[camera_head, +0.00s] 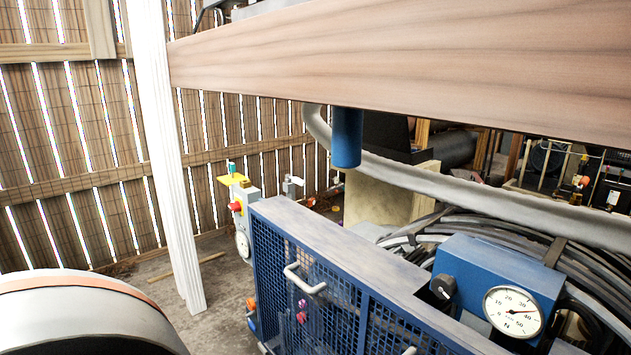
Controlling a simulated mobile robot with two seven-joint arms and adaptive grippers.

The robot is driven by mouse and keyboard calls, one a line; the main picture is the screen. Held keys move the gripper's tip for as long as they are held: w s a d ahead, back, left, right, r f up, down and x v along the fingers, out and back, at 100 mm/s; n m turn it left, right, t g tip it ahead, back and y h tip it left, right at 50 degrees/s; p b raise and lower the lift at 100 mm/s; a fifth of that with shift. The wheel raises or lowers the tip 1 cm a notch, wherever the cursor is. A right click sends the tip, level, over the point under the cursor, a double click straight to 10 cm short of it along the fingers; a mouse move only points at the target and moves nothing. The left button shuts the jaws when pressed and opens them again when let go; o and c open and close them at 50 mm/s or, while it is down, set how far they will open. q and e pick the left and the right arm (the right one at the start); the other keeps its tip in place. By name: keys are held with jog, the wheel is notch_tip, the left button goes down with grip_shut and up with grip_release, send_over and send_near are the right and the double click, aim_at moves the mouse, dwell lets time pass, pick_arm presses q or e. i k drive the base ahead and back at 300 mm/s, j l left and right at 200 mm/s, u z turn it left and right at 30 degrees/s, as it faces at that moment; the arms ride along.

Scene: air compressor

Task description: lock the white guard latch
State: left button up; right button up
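A blue mesh guard (258,250) with a worn grey top rail stands in the lower middle. A white bar-shaped handle (304,281) sits on its front face, near the left end. A second small white piece (409,351) shows at the bottom edge, mostly cut off. I cannot tell which of these white parts is the guard latch, or whether it is locked. Neither of my grippers is in view.
A wide wooden beam (400,60) crosses the upper right, with a white post (165,150) at its left. A blue box with a pressure gauge (513,311) stands right of the guard, near coiled hoses (480,222). Bare floor (215,300) shows left of the guard.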

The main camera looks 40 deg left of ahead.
aim_at(298, 180)
jog(key=j+z, duration=0.15)
jog(key=j, duration=0.15)
jog(key=k+j+z, duration=0.1)
jog(key=j, duration=0.2)
jog(key=k+j+z, duration=0.15)
jog(key=j, duration=0.15)
jog(key=k+j, duration=0.15)
jog(key=j, duration=0.25)
jog(key=k+j+z, duration=0.1)
jog(key=j, duration=0.25)
jog(key=k+j, duration=0.15)
jog(key=j, duration=0.25)
jog(key=k+j, duration=0.15)
jog(key=j, duration=0.2)
jog(key=k+j+z, duration=0.1)
jog(key=j, duration=0.25)
